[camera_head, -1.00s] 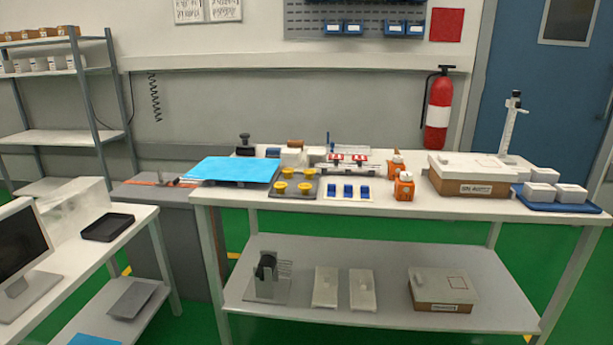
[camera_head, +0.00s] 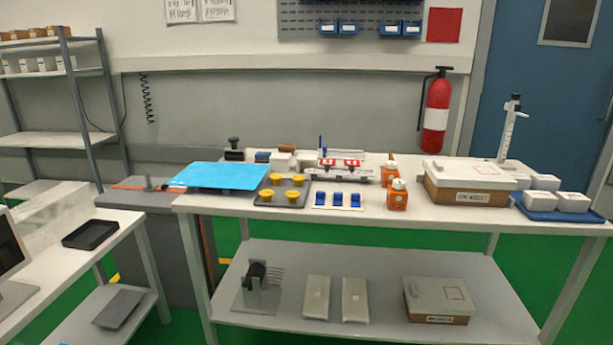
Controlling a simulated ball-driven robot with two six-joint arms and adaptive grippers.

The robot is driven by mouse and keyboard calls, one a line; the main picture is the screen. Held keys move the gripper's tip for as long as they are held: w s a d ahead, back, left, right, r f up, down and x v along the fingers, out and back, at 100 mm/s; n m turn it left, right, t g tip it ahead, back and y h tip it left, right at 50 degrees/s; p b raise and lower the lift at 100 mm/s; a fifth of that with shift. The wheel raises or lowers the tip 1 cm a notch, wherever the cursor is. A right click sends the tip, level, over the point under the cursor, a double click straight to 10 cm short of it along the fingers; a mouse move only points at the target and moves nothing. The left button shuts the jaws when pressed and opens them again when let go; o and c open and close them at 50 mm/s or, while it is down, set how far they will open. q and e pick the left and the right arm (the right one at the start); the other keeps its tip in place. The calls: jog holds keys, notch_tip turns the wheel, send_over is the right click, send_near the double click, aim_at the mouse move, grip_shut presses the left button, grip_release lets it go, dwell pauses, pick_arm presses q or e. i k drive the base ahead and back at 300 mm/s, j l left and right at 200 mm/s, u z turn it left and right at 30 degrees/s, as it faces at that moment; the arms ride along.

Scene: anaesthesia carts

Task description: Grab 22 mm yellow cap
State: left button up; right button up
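Several yellow caps stand on a dark grey tray (camera_head: 280,202) on the white workbench, left of its middle. One yellow cap (camera_head: 265,196) is at the front left of the tray and another yellow cap (camera_head: 294,198) at the front right. Behind them are a yellow cap (camera_head: 275,179) and a yellow cap (camera_head: 298,180). Their sizes cannot be read. Neither of my grippers shows in the view.
A blue mat (camera_head: 218,176) lies left of the tray. A white holder (camera_head: 338,208) with blue pieces, orange bottles (camera_head: 397,197) and a lidded box (camera_head: 467,190) stand to the right. A side table (camera_head: 75,268) is at the left. The bench's front strip is clear.

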aim_at(298, 179)
jog(key=i+l, duration=0.15)
jog(key=i, duration=0.35)
jog(key=i+l, duration=0.15)
jog(key=i, duration=0.4)
